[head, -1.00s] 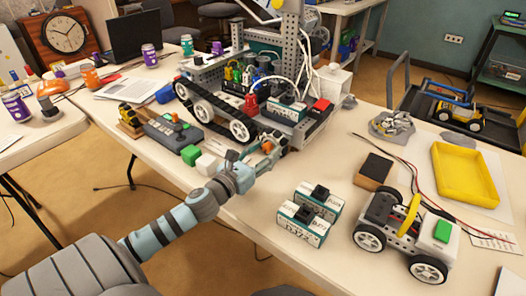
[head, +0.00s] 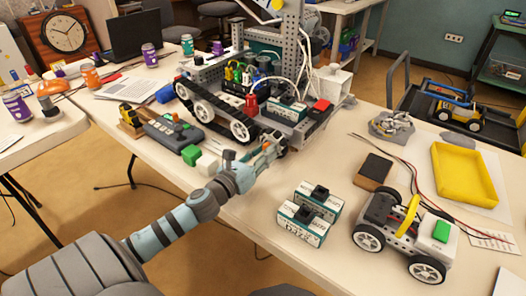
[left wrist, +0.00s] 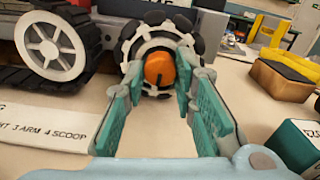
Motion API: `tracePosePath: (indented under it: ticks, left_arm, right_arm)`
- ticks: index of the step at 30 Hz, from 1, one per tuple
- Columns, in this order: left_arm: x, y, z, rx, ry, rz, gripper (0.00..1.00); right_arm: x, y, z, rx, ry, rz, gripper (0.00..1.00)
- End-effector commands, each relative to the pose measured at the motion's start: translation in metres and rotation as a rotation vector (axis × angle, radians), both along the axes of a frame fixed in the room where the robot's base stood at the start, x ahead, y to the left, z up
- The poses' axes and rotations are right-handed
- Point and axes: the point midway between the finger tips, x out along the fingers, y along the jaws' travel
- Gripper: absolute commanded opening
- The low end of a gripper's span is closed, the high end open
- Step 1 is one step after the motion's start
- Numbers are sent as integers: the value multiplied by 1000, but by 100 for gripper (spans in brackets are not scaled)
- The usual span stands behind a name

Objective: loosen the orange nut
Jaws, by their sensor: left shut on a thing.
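The orange nut (left wrist: 159,69) sits on the hub of a small black-and-white wheel (left wrist: 143,34) at the front of the tracked robot (head: 205,112). It is a round orange knob with a dark slot. My left gripper (left wrist: 159,80) reaches in from the front, its teal-padded fingers on either side of the nut, shut on it. In the head view the left gripper (head: 272,148) is at the robot's near corner, and the fingers largely hide the nut. The right gripper is not in view.
Two teal-and-white battery boxes (head: 303,225) stand right of my left arm. A white wheeled car (head: 405,232) and a yellow tray (head: 463,172) are further right. A grey controller (head: 173,133) and green and white blocks lie left. A label strip (left wrist: 45,122) lies below the tracks.

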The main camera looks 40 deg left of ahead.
Motion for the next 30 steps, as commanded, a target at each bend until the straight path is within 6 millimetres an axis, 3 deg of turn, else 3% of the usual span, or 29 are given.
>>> tracePosePath:
  ticks: [12, 30]
  left_arm:
    - [0, 0, 0, -367, -7, 1, 0]
    - [0, -1, 0, -937, -19, 2, 0]
  right_arm:
    - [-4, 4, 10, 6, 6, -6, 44]
    - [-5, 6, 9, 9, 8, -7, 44]
